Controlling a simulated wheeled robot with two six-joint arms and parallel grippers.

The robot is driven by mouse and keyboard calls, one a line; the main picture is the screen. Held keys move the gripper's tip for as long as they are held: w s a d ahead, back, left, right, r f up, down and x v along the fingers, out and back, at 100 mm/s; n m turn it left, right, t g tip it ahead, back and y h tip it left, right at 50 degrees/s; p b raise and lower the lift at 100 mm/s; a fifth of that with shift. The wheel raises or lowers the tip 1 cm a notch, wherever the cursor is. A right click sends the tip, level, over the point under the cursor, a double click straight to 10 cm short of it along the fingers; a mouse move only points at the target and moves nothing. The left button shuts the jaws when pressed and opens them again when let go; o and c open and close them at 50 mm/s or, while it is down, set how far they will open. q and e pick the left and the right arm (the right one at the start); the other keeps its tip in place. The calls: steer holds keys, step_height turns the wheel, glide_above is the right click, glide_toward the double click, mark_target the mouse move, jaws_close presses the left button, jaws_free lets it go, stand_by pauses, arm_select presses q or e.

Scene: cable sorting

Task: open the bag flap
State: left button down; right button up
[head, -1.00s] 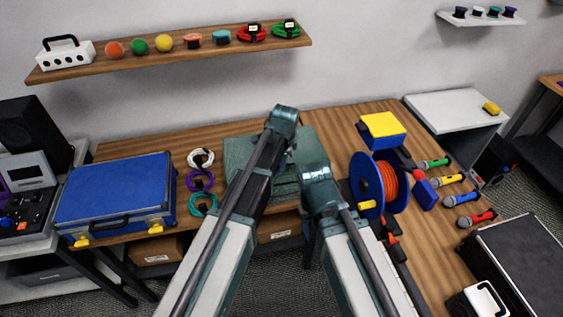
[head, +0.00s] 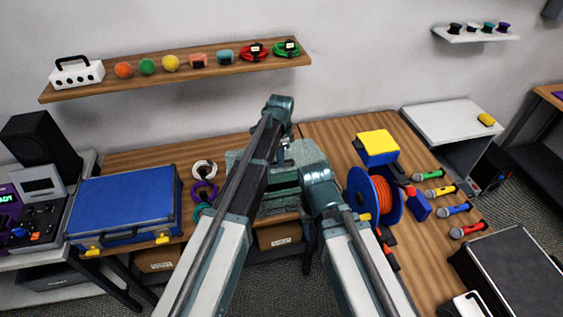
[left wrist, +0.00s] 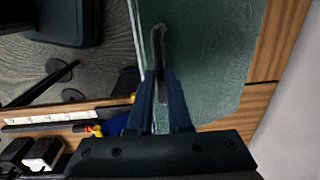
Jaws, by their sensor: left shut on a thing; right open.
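The green bag (head: 268,195) lies on the wooden table in the middle of the head view, largely behind my arms. A lighter green panel (head: 306,153) shows at its back right; I cannot tell how far the flap is lifted. My left gripper (head: 287,140) is over the bag, its fingers mostly hidden there. In the left wrist view the left gripper (left wrist: 160,85) is shut on a dark strap (left wrist: 158,45) lying against the green flap (left wrist: 205,60). My right gripper (head: 318,180) is at the bag's right front, open; its fingertips are hidden.
A blue case (head: 122,205) and coiled cables (head: 204,170) are left of the bag. An orange cable reel (head: 383,193), a yellow-topped box (head: 377,145) and several microphones (head: 440,191) are to the right. A wall shelf (head: 180,75) hangs behind.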

arm_select(q)
steer(key=w+a+r+p, duration=0.2)
steer(key=w+r+p, duration=0.2)
steer(key=w+r, duration=0.1)
steer(key=shift+w+r, duration=0.3)
steer(key=shift+r, duration=0.15)
arm_select(e)
steer(key=shift+s+d+r, duration=0.1)
steer(key=shift+s+r, duration=0.05)
steer(key=shift+r, duration=1.3)
steer(key=shift+s+r, duration=0.1)
steer(key=shift+r, duration=1.35)
arm_select(q)
steer(key=c, duration=1.2)
jaws_free()
steer(key=o, duration=0.4)
steer(key=shift+w+a+f, duration=0.15)
steer(key=shift+w+f, duration=0.15)
steer(key=shift+w, duration=0.15)
steer(key=shift+c, duration=0.2)
steer(key=shift+s+r, duration=0.1)
steer(key=shift+s, duration=0.2)
arm_select(e)
steer(key=shift+w+f, duration=0.1)
steer(key=shift+w, duration=0.25)
arm_select(q)
steer(key=shift+r+p, duration=0.1)
steer(key=shift+p, duration=0.3)
